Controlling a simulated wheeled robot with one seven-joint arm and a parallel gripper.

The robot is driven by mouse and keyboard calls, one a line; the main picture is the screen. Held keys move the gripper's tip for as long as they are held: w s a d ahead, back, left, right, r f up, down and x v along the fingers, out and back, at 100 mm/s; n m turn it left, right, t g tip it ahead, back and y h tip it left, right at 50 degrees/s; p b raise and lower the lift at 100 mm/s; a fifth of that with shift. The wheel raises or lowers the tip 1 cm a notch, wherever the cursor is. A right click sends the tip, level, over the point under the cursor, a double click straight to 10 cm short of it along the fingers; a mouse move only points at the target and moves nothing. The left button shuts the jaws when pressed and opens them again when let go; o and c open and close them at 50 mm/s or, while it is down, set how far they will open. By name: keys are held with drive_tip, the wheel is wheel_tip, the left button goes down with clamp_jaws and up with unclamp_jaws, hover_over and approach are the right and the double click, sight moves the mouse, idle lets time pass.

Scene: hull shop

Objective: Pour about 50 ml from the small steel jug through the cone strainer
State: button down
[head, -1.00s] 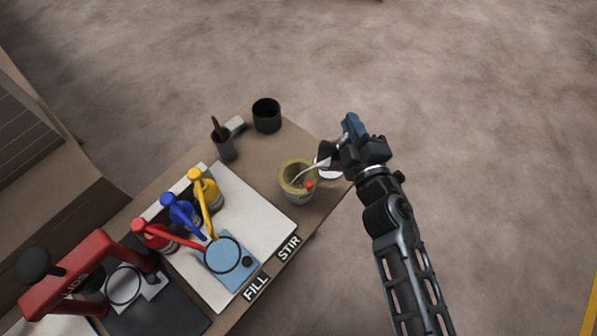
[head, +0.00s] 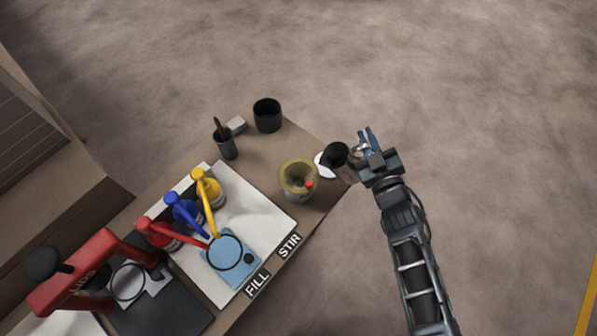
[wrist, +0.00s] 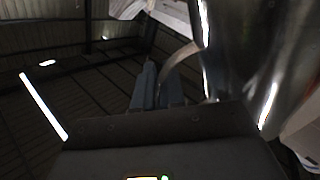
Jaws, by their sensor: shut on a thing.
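My gripper (head: 368,138) is shut on the handle of the small steel jug (head: 349,166) and holds it at the table's right end. The jug is close to upright, its dark mouth facing up toward the head camera. In the wrist view the jug's shiny side (wrist: 235,50) fills the upper right, with its curved handle between the blue fingers (wrist: 158,90). The yellowish cone strainer (head: 298,172) sits over a container just left of the jug, with a red spot at its front rim. No stream runs between jug and strainer. The liquid level inside the jug cannot be seen.
A white disc (head: 324,168) lies partly behind the jug. A black cup (head: 267,114) and a dark holder (head: 226,146) stand at the back. Red, blue and yellow (head: 207,187) pump bottles stand on the white board (head: 262,199), left. Open floor lies to the right.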

drive_tip(key=w+d+f+m+b, duration=0.1)
drive_tip(key=d+f+m, duration=0.3)
drive_tip(key=f+m, duration=0.2)
drive_tip(key=shift+w+d+f, duration=0.2)
drive_tip(key=shift+f, duration=0.15)
idle(0.8)
